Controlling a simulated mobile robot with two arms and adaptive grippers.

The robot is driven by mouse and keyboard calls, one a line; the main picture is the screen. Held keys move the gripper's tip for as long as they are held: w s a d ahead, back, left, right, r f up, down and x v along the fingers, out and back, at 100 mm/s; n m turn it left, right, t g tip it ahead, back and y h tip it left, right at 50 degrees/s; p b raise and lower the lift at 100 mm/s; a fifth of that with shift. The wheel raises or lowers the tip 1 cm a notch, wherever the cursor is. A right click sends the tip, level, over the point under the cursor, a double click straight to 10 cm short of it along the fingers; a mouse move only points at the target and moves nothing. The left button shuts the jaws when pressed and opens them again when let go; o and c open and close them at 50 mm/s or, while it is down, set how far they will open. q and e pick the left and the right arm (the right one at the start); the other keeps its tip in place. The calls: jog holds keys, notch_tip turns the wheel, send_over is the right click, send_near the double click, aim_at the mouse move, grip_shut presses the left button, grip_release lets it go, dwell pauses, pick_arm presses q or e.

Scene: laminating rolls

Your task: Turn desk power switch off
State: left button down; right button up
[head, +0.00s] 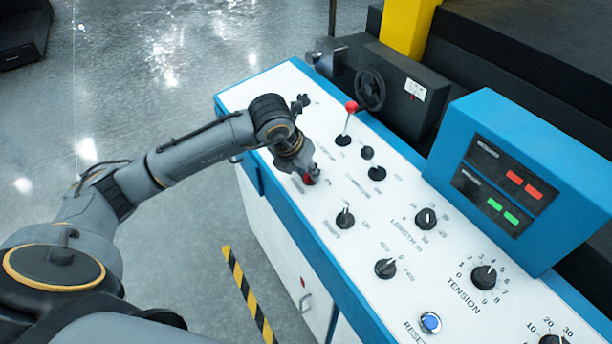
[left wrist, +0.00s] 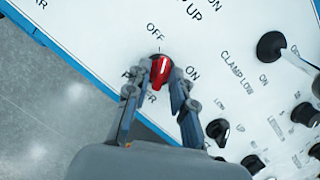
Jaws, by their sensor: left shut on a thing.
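The desk power switch is a red rotary knob (left wrist: 161,68) on the white panel, with OFF printed above it and ON to its right in the left wrist view. The word POWER beside it is partly covered by a finger. My left gripper (left wrist: 165,84) has its two fingers on either side of the knob and is shut on it. I cannot tell surely which mark the knob points at. In the head view the red knob (head: 309,180) shows just under my left gripper (head: 304,174), mostly hidden by it. My right gripper is not in view.
A lever with a red ball (head: 351,106) stands behind the gripper. Several black knobs, such as the tension knob (head: 484,278), and a blue reset button (head: 431,322) are on the panel. A blue display box (head: 530,185) rises at the right.

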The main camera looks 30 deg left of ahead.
pick_arm(q)
jog(key=shift+d+f+n+y+b, duration=0.1)
jog(key=shift+n+y+b, duration=0.3)
jog(key=shift+n+b, duration=0.75)
jog(key=shift+n+p, duration=0.3)
jog(key=shift+n, duration=0.15)
jog(key=c, duration=1.4)
grip_release()
jog(key=v, duration=1.2)
jog(key=shift+w, duration=0.1)
